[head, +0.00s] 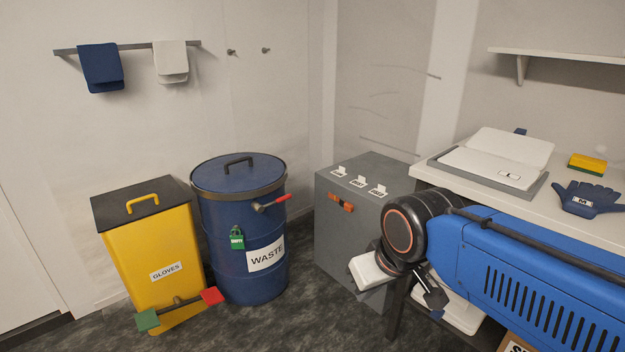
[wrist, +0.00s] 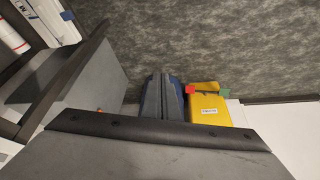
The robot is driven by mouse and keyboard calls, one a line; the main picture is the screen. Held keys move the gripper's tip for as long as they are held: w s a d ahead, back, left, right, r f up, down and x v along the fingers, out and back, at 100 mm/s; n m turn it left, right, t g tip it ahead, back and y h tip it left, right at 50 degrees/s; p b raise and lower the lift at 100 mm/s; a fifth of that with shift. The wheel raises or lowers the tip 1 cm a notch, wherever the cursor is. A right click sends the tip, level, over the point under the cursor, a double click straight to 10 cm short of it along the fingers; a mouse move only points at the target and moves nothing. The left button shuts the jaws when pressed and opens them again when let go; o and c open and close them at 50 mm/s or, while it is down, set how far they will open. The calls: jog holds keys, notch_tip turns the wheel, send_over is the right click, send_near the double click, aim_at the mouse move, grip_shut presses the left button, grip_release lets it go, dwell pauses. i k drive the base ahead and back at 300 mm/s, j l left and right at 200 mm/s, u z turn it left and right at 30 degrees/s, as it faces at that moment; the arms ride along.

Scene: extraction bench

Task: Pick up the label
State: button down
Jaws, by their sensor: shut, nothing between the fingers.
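Several things here could be the label, and I cannot tell which one is meant. Three small white tags with dark print (head: 358,182) stand in a row on top of the grey cabinet (head: 345,240). A white WASTE label (head: 266,256) is on the blue drum (head: 240,205), and a green tag (head: 237,238) hangs on its side. A white GLOVES label is on the yellow bin (head: 150,240), also visible in the wrist view (wrist: 209,110). My gripper (wrist: 164,95) is shut and empty, apart from all of these. In the head view the fingers are mostly hidden by my arm.
A white bench at right holds a grey tray (head: 440,168) with a white folder, a yellow-green sponge (head: 588,164) and a blue glove (head: 588,199). A red-handled valve (head: 273,202) juts from the drum.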

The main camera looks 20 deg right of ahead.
aim_at(380, 193)
jog(key=i+z, duration=0.35)
jog(key=i, duration=0.3)
jog(key=i+j+z, duration=0.3)
jog(key=i, duration=0.3)
